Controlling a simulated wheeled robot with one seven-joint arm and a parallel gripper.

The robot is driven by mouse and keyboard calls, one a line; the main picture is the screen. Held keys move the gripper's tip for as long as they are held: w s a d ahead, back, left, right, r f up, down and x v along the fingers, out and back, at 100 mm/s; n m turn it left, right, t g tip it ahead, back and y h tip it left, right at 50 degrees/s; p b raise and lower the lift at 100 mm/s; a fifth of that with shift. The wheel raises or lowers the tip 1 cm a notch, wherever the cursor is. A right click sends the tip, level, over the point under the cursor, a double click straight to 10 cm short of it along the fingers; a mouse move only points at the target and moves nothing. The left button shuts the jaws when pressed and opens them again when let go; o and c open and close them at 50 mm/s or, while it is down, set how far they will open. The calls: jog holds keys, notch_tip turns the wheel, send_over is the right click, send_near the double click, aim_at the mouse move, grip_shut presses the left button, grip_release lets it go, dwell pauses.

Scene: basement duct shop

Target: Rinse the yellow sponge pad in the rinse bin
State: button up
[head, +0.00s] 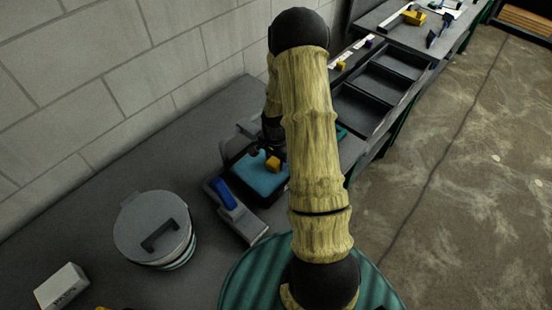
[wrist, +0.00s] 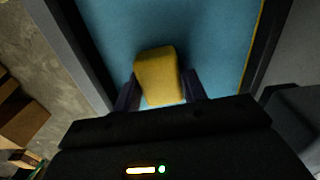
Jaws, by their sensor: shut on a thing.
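The yellow sponge pad (wrist: 157,76) is held between the two dark fingers of my gripper (wrist: 160,90) in the wrist view. In the head view the sponge pad (head: 272,163) shows as a small yellow block over a blue-filled bin (head: 258,183). My gripper (head: 268,150) is partly hidden by my arm there. The wrist view shows the blue surface (wrist: 205,30) under and around the sponge, with the bin's dark wall (wrist: 72,50) at left. I cannot tell whether the sponge touches the blue surface.
A grey device with a blue handle (head: 222,194) lies just in front of the bin. A lidded round bucket (head: 155,228) and a white box (head: 62,287) stand to the left. Dark trays (head: 378,88) lie beyond at the upper right. A block wall runs behind the bench.

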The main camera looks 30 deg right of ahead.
aim_at(276, 160)
jog(key=shift+f, duration=0.6)
jog(key=shift+s+f+b, duration=0.1)
jog(key=shift+f+b, duration=0.5)
jog(key=shift+b, duration=0.1)
dwell(1.9)
jog(key=shift+r+p, duration=2.5)
jog(key=shift+r, duration=1.1)
